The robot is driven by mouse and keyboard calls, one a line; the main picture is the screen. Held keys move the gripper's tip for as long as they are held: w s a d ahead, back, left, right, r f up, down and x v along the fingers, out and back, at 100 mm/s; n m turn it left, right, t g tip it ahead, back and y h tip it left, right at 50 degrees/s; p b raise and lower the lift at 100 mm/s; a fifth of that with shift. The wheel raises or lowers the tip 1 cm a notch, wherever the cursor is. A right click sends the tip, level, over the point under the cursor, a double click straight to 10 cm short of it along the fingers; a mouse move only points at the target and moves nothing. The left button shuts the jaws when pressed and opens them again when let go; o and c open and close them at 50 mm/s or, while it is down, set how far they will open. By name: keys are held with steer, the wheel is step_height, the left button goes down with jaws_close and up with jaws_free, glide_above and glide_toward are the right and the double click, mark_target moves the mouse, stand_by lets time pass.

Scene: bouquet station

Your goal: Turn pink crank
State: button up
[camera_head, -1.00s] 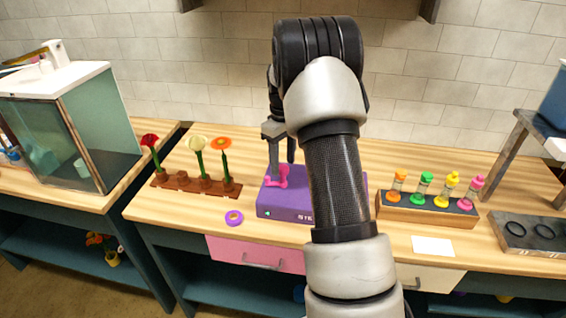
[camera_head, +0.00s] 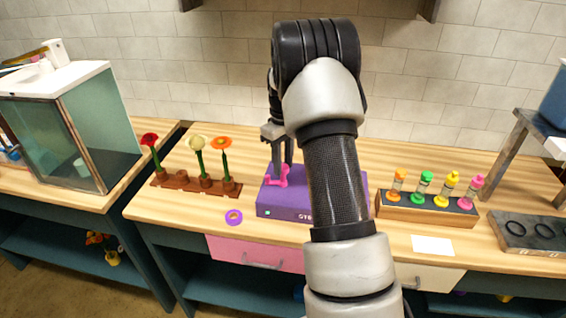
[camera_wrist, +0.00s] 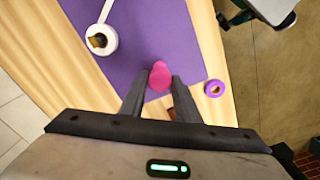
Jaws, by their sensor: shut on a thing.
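The pink crank (camera_head: 277,180) sits on top of the purple box (camera_head: 285,207) in the middle of the counter. My gripper (camera_head: 277,160) points down at the crank, its fingers at the crank's upright handle. In the wrist view, the pink handle (camera_wrist: 160,77) lies between the two fingertips of my gripper (camera_wrist: 158,86), which is shut on it. The purple box (camera_wrist: 140,40) shows beneath it there. My arm hides the right part of the box and its lettering in the head view.
A brown rack (camera_head: 190,183) with several flowers stands to the left. A purple tape roll (camera_head: 234,217) lies in front of it. A wooden holder (camera_head: 425,212) with several coloured-top vials stands right. A white card (camera_head: 432,246) lies at the front. A glass cabinet (camera_head: 75,130) stands far left.

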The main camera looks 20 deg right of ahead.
steer(key=m, duration=0.4)
steer(key=shift+m, duration=2.1)
steer(key=o, duration=1)
steer(key=shift+o, duration=0.2)
step_height(320, 180, up, 17)
steer(key=shift+r, duration=0.2)
